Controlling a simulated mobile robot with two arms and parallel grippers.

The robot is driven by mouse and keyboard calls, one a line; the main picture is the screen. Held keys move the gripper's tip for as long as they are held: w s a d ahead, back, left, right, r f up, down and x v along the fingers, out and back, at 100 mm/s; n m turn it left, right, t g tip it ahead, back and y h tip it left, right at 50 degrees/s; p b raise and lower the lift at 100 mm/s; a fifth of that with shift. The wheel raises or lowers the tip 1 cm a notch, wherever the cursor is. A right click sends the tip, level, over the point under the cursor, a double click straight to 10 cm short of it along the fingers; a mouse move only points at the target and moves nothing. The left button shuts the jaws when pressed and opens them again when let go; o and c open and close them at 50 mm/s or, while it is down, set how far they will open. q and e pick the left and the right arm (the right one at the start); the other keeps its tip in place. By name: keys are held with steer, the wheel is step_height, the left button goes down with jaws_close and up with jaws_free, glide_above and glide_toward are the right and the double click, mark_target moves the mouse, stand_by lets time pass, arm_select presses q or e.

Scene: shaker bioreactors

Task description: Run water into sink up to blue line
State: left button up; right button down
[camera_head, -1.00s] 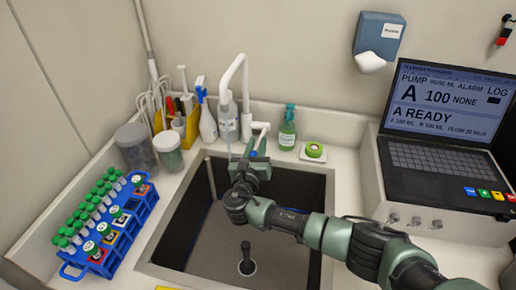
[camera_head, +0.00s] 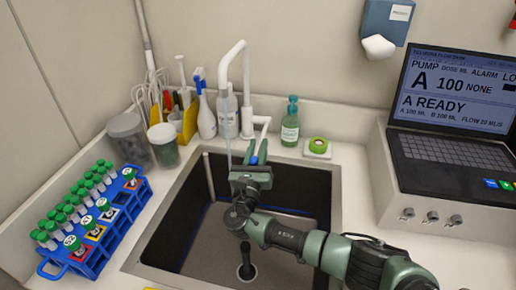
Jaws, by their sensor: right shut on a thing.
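The sink (camera_head: 330,190) is a dark basin in the light counter. A blue line (camera_head: 290,211) runs low along its inner walls. The white tap (camera_head: 246,75) arches over the back edge, and a thin pale stream (camera_head: 229,155) falls from its spout side into the basin. The water level is hard to tell. A dark plug or drain piece (camera_head: 246,266) stands on the sink floor. My right gripper (camera_head: 257,148) is at the sink's back edge, shut on the white tap lever (camera_head: 262,121). My left gripper is not in view.
A blue rack (camera_head: 120,228) of green-capped tubes stands left of the sink. Jars (camera_head: 163,148) and bottles crowd the back left. A laptop (camera_head: 450,150) stands on the right.

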steer(key=c, duration=1.5)
jaws_free()
steer(key=shift+s+a+f+p, duration=0.1)
steer(key=shift+s+a+p, duration=0.05)
steer(key=shift+s+p, duration=0.25)
steer(key=p+v, duration=0.2)
steer(key=v, duration=0.5)
steer(key=shift+w, duration=0.1)
